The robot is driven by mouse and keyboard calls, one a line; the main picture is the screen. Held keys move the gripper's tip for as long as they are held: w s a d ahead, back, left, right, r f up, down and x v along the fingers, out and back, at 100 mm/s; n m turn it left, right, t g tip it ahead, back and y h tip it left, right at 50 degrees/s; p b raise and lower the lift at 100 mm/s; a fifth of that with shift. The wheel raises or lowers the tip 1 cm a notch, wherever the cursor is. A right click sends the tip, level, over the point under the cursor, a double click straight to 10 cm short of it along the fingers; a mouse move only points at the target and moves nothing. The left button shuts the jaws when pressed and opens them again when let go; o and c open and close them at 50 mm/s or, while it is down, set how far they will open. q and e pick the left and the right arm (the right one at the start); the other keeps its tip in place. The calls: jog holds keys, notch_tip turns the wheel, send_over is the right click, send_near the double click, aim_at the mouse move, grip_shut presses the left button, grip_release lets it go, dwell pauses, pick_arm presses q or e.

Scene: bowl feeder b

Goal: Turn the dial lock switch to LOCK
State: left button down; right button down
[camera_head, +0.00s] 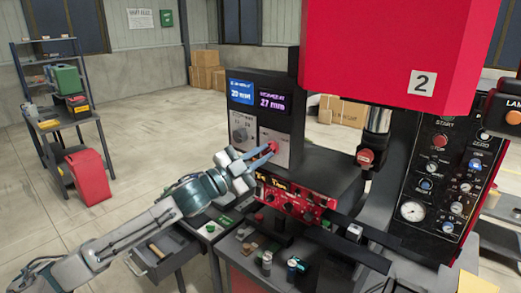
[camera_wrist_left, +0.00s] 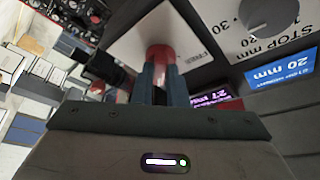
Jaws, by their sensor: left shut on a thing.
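The dial lock switch is a red knob (camera_head: 273,146) on a pale plate on the front of the dark machine box. My left gripper (camera_head: 266,151) reaches it from the left and is shut on it. In the left wrist view the red knob (camera_wrist_left: 160,54) sits between the two dark fingers of the left gripper (camera_wrist_left: 161,80). The word FREE shows on the plate (camera_wrist_left: 197,62) beside the knob. Fingers hide part of the knob, and I cannot read a LOCK mark or tell which way the knob points. My right gripper is not in view.
A grey stop dial (camera_head: 240,133) sits left of the knob, below a blue display (camera_head: 241,91) and a purple one (camera_head: 272,101). A red control unit (camera_head: 290,198) with knobs lies just below. The red machine head (camera_head: 400,50) overhangs at right. Open floor lies at left.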

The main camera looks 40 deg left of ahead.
pick_arm(q)
jog(key=shift+r, duration=0.15)
jog(key=c, duration=1.4)
grip_release()
jog(key=shift+a, duration=0.1)
jog(key=shift+c, duration=0.2)
jog(key=shift+w, duration=0.15)
jog(key=shift+f, duration=0.2)
